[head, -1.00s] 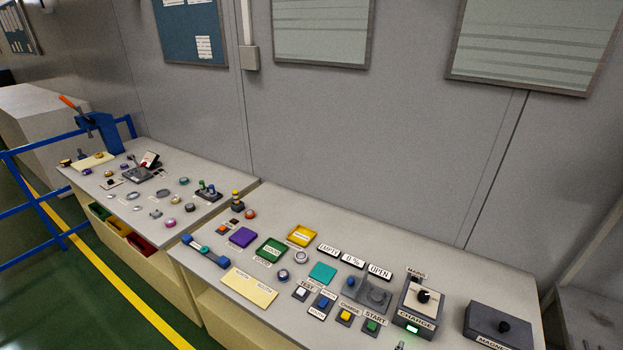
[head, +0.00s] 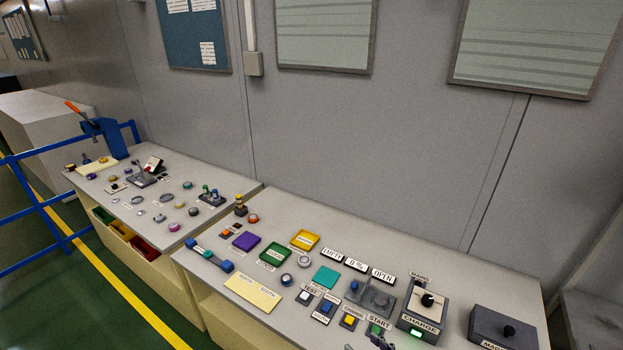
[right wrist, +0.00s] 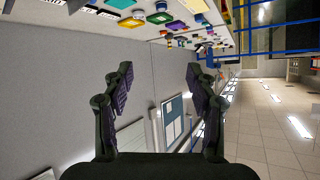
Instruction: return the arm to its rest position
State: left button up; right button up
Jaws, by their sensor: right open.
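My right gripper (right wrist: 159,85) is open in the right wrist view, with its two dark fingers wide apart and nothing between them. Beyond it are the grey wall and, at the top of that upside-down view, the bench top (right wrist: 110,28) with its parts. In the head view a small dark piece, probably the tip of my right gripper (head: 380,341), shows at the bottom edge by the START button. The rest of that arm is out of the picture. My left gripper is not in view.
The near bench (head: 450,284) carries a green tray (head: 275,253), a yellow tray (head: 305,239), a purple pad (head: 246,241), a cream mat (head: 252,291), buttons and the CHARGE box (head: 420,318). A second bench (head: 90,183) with small parts stands left. A blue rail (head: 40,205) borders it.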

jog(key=s+d+m+g+h, duration=0.4)
jog(key=s+d+g+h, duration=0.3)
jog(key=s+d, duration=0.5)
notch_tip(320, 180, down, 32)
jog(key=d+g+b, duration=0.2)
jog(key=b, duration=0.5)
pick_arm(q)
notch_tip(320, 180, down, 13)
jog(key=b, duration=0.6)
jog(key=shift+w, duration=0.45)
pick_arm(e)
jog(key=s+d+f, duration=0.1)
jog(key=s+f, duration=1.9)
jog(key=f, duration=0.5)
jog(key=shift+s+d+g, duration=0.15)
jog(key=shift+d+g, duration=0.05)
jog(key=shift+g, duration=0.2)
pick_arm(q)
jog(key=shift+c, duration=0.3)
pick_arm(e)
jog(key=shift+c, duration=0.3)
